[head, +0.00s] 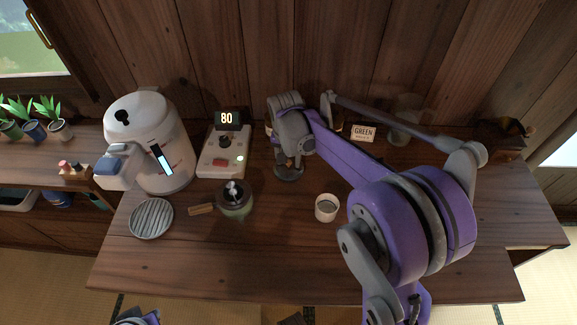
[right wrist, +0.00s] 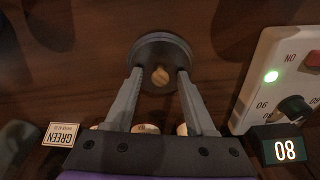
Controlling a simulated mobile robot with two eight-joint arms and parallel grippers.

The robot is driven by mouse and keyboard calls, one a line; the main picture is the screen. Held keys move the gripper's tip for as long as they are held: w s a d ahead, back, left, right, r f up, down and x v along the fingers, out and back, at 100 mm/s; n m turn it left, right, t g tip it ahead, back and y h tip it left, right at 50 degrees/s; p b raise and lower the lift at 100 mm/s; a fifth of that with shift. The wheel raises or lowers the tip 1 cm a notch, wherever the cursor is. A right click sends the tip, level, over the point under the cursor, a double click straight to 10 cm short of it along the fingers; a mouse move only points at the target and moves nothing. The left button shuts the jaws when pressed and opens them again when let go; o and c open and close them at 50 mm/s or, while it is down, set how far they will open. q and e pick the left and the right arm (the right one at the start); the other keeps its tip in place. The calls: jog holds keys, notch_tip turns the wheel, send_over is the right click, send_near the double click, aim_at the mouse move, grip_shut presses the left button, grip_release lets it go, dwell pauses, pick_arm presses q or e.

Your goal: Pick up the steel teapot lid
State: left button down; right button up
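The steel teapot lid (right wrist: 151,47) is a dark round disc with a small wooden knob (right wrist: 160,75) in the right wrist view. In the head view the lid (head: 288,174) is on the table below my right gripper (head: 289,155), partly hidden by it. In the right wrist view my right gripper (right wrist: 160,73) is open, with one fingertip on each side of the knob and a gap to it. A small dark pot (head: 235,207) with a wooden side handle stands to the left. Only a purple sliver of my left arm shows at the bottom edge; its gripper is out of view.
A white kettle (head: 157,135) and a control box (head: 222,153) reading 80 stand at the left. A round ribbed tray (head: 151,219) and a white cup (head: 326,208) are nearer the front. A GREEN sign (head: 363,133) and a clear glass (head: 404,120) are behind. The front table strip is clear.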

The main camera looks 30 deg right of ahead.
grip_shut()
